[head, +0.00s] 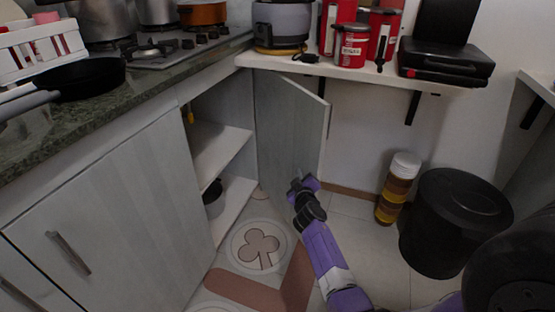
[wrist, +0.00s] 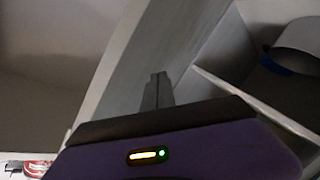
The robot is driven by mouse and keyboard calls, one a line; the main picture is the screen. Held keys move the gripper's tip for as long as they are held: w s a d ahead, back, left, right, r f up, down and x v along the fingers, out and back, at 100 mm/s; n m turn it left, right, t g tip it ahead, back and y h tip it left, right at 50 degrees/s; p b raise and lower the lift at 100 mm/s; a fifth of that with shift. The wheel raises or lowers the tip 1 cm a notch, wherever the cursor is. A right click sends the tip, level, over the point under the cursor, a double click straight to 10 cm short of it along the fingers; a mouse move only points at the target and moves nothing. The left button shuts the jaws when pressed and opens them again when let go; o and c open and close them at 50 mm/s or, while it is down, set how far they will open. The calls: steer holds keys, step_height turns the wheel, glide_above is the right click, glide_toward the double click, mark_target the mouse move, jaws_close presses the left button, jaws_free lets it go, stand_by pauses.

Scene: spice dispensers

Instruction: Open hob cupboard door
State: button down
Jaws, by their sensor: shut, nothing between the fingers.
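The hob cupboard door (head: 285,125) stands swung wide open beneath the white shelf, hinged at the far side of the opening. Its inner face is toward me and its handle is not visible. The open cupboard (head: 222,150) shows a shelf and a dark pot (head: 212,194) inside. My gripper (head: 299,182) is low in front of the door's inner face, near its free edge. In the wrist view the fingers (wrist: 157,90) are together and empty, with a pale panel behind them. I cannot tell whether they touch the door.
A closed cupboard door (head: 105,220) is at the left, under the counter with the hob (head: 165,50) and black pan (head: 85,78). A white shelf (head: 350,72) juts out above the door.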

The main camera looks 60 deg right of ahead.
mark_target(311, 170)
steer(key=shift+s+d, duration=0.25)
steer(key=shift+d, duration=0.05)
steer(key=shift+s+d+p, duration=0.45)
steer(key=shift+s+d, duration=0.15)
steer(key=shift+d, duration=0.35)
steer(key=shift+s+d+p, duration=0.4)
steer(key=shift+s+d, duration=0.15)
steer(key=shift+d, duration=0.35)
steer(key=shift+s+d+p, duration=0.2)
steer(key=shift+s+d, duration=0.1)
steer(key=shift+d, duration=0.35)
steer(key=shift+s+d+p, duration=0.25)
steer(key=shift+s+d, duration=0.05)
steer(key=shift+d, duration=0.4)
steer(key=shift+s+d+p, duration=0.2)
steer(key=shift+s+d, duration=0.1)
steer(key=shift+d, duration=0.35)
